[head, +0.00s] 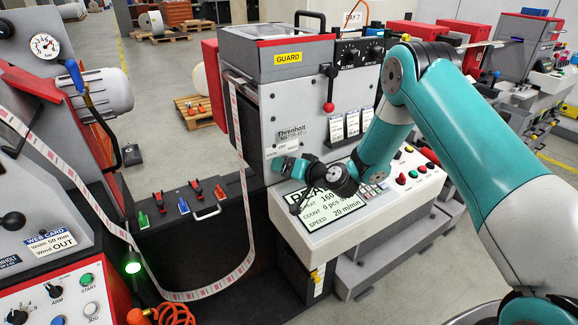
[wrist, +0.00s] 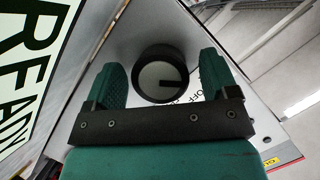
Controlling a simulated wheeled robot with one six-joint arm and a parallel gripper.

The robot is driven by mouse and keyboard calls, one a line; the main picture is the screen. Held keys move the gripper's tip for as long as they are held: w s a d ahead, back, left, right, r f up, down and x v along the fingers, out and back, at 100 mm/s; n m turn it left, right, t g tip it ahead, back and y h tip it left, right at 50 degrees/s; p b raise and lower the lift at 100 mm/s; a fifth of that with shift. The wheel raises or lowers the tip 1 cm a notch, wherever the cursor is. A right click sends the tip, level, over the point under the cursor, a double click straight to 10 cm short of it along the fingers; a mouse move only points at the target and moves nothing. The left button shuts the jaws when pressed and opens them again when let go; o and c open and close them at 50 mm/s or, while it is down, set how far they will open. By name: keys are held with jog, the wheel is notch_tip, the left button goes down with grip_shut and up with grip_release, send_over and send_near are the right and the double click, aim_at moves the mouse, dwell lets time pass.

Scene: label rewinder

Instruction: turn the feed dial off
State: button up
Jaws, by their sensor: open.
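The feed dial (wrist: 161,78) is a round black knob with a grey face and a dark pointer mark. In the wrist view the mark points right, towards one finger. Printed lettering including OFF (wrist: 203,88) shows partly beside that finger; I cannot tell exactly which label the mark lines up with. My gripper (wrist: 160,62) is open, one teal finger on each side of the dial, with small gaps apparent. In the head view my gripper (head: 288,166) is at the grey machine front, just below a small label strip (head: 285,149), and it hides the dial.
Below my wrist, the READY display (head: 325,205) sits on a white console with several buttons (head: 413,175). A red-knobbed lever (head: 329,104) stands above. A striped web (head: 243,180) hangs in a loop left of my gripper.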

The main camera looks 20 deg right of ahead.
jog(key=c, duration=0.9)
